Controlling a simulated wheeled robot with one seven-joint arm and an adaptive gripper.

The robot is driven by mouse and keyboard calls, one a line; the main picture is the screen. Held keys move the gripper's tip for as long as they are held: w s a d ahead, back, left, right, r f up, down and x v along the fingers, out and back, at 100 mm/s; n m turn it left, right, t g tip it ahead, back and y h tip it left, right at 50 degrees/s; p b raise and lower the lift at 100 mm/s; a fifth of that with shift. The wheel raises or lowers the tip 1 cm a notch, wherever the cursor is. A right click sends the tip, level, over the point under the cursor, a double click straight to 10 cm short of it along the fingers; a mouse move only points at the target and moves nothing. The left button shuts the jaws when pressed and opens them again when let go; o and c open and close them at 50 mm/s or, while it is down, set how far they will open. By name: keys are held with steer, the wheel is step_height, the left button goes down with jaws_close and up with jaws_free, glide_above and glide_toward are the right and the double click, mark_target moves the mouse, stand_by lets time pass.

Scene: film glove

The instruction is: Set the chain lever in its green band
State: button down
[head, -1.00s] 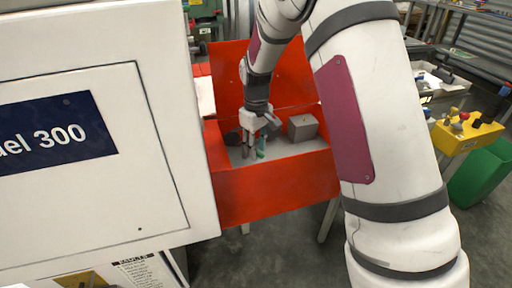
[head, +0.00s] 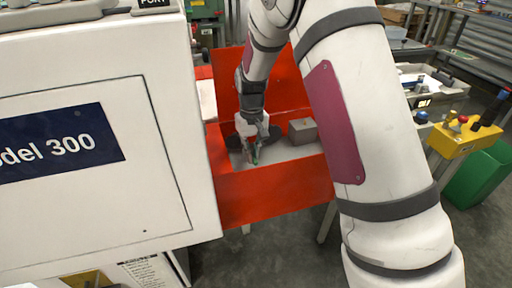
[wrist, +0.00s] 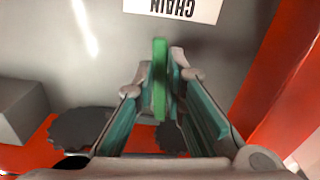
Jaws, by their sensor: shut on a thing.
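My gripper (head: 254,158) is down inside the open red box. In the wrist view its two fingers (wrist: 161,85) are closed on the sides of a narrow green bar, the chain lever (wrist: 160,80) as far as I can tell. The bar stands between the fingertips, and its top end reaches slightly beyond them. A white label reading CHAIN (wrist: 175,8) lies on the grey panel just past the fingertips, upside down in this view. I cannot make out a separate green band on the panel; the fingers and lever may cover it.
The red box (head: 275,188) has raised walls around the gripper. A grey block (head: 302,131) stands to its right. Dark toothed discs (wrist: 82,128) lie behind the fingers. A large white Model 300 cabinet (head: 170,190) is close on the left.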

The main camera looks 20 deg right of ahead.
steer(key=shift+a+m, duration=0.35)
steer(key=shift+m, duration=0.35)
steer(key=c, duration=1.6)
jaws_free()
steer(key=shift+c, duration=0.2)
step_height(320, 180, up, 12)
